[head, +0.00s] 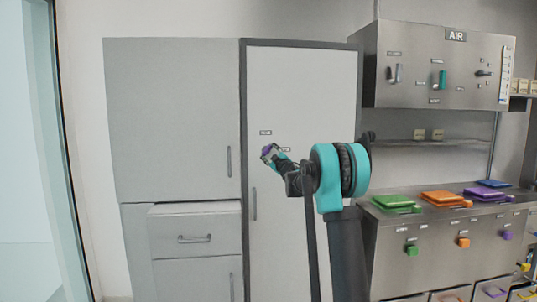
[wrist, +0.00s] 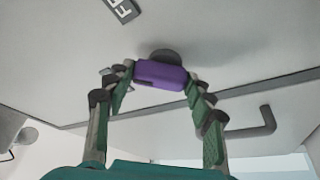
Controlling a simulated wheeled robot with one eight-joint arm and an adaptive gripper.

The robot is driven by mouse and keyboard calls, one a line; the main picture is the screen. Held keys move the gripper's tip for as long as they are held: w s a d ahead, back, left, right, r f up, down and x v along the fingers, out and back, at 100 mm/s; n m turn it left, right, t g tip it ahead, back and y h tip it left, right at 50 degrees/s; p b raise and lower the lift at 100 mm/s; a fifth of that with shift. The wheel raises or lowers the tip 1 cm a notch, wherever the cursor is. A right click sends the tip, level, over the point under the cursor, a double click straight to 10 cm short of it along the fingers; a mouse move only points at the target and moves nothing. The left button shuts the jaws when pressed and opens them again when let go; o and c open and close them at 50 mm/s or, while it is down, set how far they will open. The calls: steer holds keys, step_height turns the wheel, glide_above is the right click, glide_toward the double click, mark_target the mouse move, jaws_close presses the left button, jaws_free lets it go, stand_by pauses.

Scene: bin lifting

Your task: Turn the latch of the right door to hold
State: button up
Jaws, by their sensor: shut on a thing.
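The right door (head: 303,90) is a tall pale panel in a dark frame, and it looks closed. Its latch is a purple bar on a round dark base; it shows in the wrist view (wrist: 160,73) and small in the head view (head: 267,150). My gripper (wrist: 161,77) has one finger at each end of the purple bar and is shut on it. In the wrist view the bar lies nearly level across the picture. The gripper (head: 271,152) partly hides the latch in the head view. A dark label with partly cut-off letters (wrist: 122,9) is near the latch.
The right door's vertical handle (head: 254,204) is below the latch; a dark handle (wrist: 252,131) shows in the wrist view. A drawer cabinet (head: 194,232) stands at the left. A steel counter (head: 440,210) with coloured trays and an AIR panel (head: 435,60) are at the right.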

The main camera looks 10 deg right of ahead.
steer(key=n+g, duration=0.1)
steer(key=n, duration=0.1)
steer(key=n+g, duration=0.1)
steer(key=n, duration=0.2)
steer(key=shift+r+y, duration=0.2)
steer(key=shift+y, duration=0.2)
steer(key=shift+a+r+n+g, duration=0.1)
steer(key=shift+n+g, duration=0.6)
steer(key=shift+n, duration=1.3)
steer(key=o, duration=1.2)
steer(key=shift+c, duration=0.2)
steer(key=v, duration=1.2)
